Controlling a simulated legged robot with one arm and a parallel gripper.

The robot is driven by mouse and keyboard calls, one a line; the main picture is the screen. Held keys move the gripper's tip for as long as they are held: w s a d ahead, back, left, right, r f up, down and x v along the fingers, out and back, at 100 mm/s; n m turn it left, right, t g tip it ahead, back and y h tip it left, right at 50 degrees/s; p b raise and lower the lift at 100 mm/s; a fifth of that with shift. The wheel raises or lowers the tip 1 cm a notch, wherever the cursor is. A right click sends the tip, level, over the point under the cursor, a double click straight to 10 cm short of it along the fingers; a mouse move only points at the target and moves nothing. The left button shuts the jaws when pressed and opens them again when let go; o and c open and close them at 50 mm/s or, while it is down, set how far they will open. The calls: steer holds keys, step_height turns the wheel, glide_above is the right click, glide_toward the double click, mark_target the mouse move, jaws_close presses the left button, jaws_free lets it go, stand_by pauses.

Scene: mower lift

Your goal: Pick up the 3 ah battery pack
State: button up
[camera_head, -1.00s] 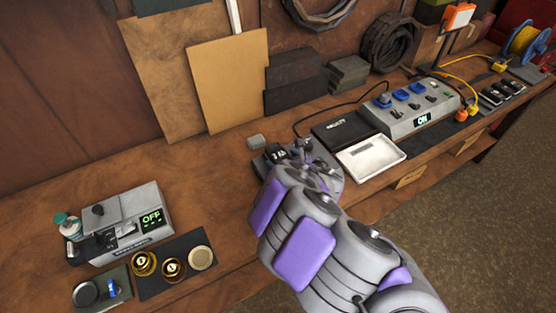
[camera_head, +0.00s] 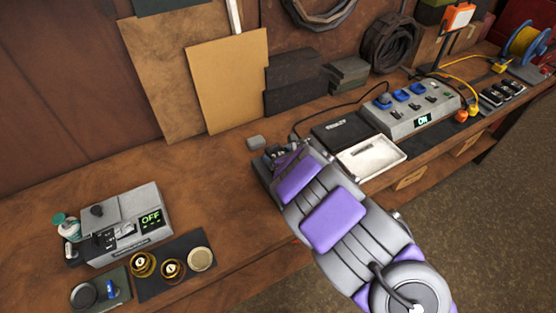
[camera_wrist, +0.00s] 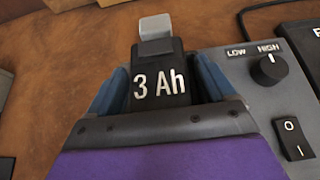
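The 3 Ah battery pack (camera_wrist: 160,82) is a black block with white "3 Ah" lettering, large in the middle of the wrist view. The blue fingers of my gripper (camera_wrist: 160,95) stand on either side of it, spread apart. I cannot tell whether they touch its sides. A grey device (camera_wrist: 262,105) with a LOW/HIGH knob and an O/I switch lies beside and partly under the gripper. In the head view my purple and grey arm covers the pack and most of that device.
A small grey block (camera_wrist: 155,27) lies just behind the pack. Right of the arm are a black tray (camera_head: 345,130), a white tray (camera_head: 372,160) and a power box (camera_head: 415,115) reading ON. At left stands a device (camera_head: 125,225) reading OFF. Bench between is clear.

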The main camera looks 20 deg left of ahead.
steer(key=c, duration=1.4)
steer(key=shift+o, duration=0.2)
steer(key=shift+a+r, duration=0.1)
